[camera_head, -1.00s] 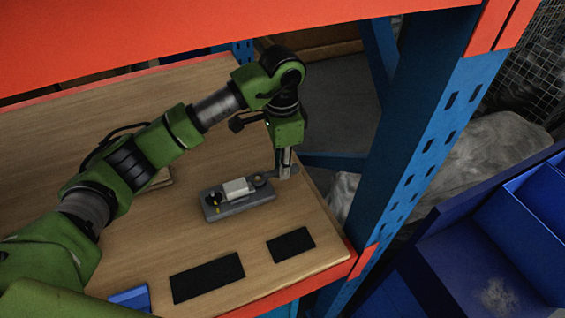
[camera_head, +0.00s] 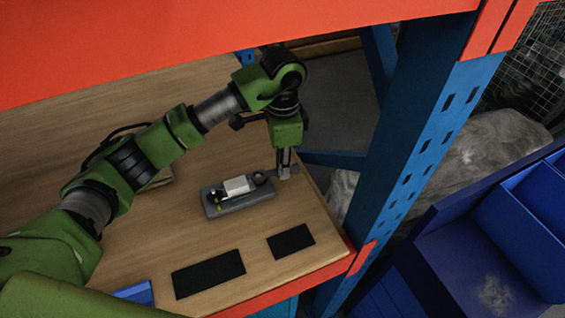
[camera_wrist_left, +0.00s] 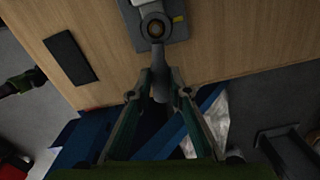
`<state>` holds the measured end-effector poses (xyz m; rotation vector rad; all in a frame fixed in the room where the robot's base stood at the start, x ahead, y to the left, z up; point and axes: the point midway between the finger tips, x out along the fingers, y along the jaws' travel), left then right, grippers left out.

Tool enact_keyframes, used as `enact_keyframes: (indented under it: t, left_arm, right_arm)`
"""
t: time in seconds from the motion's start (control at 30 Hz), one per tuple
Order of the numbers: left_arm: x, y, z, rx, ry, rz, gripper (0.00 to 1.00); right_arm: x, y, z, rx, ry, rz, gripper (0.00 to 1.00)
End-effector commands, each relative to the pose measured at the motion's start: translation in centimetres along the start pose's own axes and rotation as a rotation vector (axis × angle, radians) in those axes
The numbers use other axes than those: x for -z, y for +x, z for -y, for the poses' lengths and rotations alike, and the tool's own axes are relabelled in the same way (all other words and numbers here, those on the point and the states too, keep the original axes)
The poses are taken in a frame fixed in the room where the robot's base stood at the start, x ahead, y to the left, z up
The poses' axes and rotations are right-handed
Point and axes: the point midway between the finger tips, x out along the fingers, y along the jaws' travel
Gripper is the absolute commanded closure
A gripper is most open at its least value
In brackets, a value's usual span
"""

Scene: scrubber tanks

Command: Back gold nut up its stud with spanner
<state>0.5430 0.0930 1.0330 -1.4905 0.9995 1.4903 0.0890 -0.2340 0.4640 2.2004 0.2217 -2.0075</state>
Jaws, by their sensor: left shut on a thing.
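My left gripper (camera_head: 284,170) points down over the table's right end, shut on a grey spanner (camera_wrist_left: 159,60). The left wrist view shows the gripper's fingertips (camera_wrist_left: 161,78) on either side of the handle. The spanner's ring end lies over a round brownish-gold piece (camera_wrist_left: 156,28), likely the gold nut on its stud, and appears to surround it. How deeply they engage is unclear. The nut and stud sit at one end of a grey base plate (camera_head: 240,208), beside a white block (camera_head: 236,185). My right gripper is not in view.
Two black mats (camera_head: 207,275) (camera_head: 291,242) and a blue tray (camera_head: 134,293) lie near the wooden table's (camera_head: 225,140) front edge. A blue upright post (camera_head: 412,150) stands close to the right. A red beam (camera_head: 200,40) crosses above the back.

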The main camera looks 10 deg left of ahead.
Motion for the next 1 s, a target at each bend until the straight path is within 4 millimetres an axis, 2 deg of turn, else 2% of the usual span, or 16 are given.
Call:
enact_keyframes:
  t: [0.67,1.0]
  left_arm:
    - [0.0,-1.7,0.0,0.000,0.000,0.000,1.00]
    - [0.0,-3.3,0.0,0.001,0.000,0.000,1.00]
  right_arm:
    - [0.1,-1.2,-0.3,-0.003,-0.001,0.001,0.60]
    - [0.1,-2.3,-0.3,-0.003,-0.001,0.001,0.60]
